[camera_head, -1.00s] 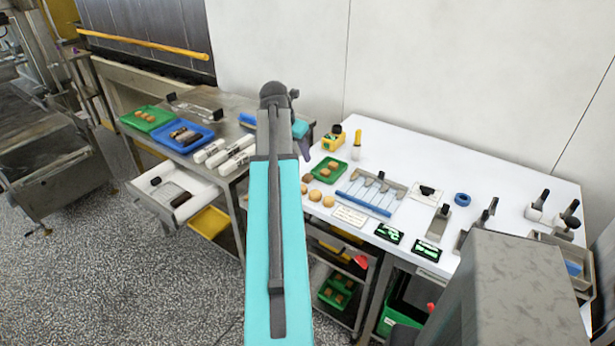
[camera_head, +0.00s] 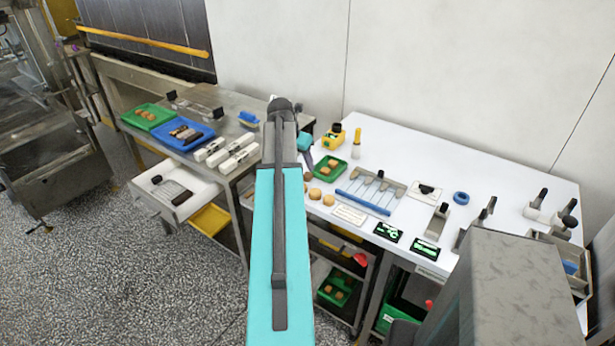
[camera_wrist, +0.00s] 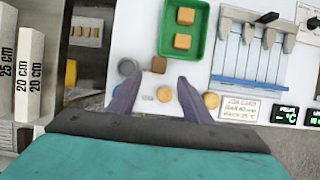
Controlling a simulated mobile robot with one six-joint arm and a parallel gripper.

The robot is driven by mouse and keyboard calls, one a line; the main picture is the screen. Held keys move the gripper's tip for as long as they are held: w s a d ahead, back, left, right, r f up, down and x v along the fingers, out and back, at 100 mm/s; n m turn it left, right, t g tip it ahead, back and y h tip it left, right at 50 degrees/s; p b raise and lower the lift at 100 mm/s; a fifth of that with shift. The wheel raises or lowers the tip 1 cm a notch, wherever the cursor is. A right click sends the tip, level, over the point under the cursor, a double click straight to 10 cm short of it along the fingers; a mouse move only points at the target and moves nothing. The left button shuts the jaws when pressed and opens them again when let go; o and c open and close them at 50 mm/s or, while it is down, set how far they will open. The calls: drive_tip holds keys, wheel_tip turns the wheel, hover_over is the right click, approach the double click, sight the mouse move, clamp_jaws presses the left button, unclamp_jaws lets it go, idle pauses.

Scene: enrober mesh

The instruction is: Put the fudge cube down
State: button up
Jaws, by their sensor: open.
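In the wrist view, my gripper (camera_wrist: 159,80) is open, its two purple fingers apart and pointing at the white table. A dark brown cube (camera_wrist: 159,65), which looks like the fudge cube, sits just beyond the fingertips, outside the green tray (camera_wrist: 196,48). Nothing is visibly held. Two lighter brown cubes are in the tray. In the head view, my gripper (camera_head: 308,165) is low over the table's left end, mostly hidden by my arm, beside the green tray (camera_head: 343,171).
Round tan pieces (camera_wrist: 211,100) lie by the right finger, one partly hidden. A grey round thing (camera_wrist: 127,67) is near the left fingertip. A blue-edged slotted rack (camera_head: 362,203) and a label card (camera_head: 349,215) are to the right. White bars (camera_head: 238,162) lie on the left bench.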

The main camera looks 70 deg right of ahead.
sight(307, 175)
drive_tip(key=shift+x, duration=1.4)
drive_tip(key=shift+d+p, duration=0.1)
drive_tip(key=shift+p, duration=0.25)
drive_tip(key=shift+p+x, duration=1.15)
drive_tip(key=shift+x, duration=1.35)
drive_tip(key=shift+w, duration=0.1)
drive_tip(key=c, duration=0.9)
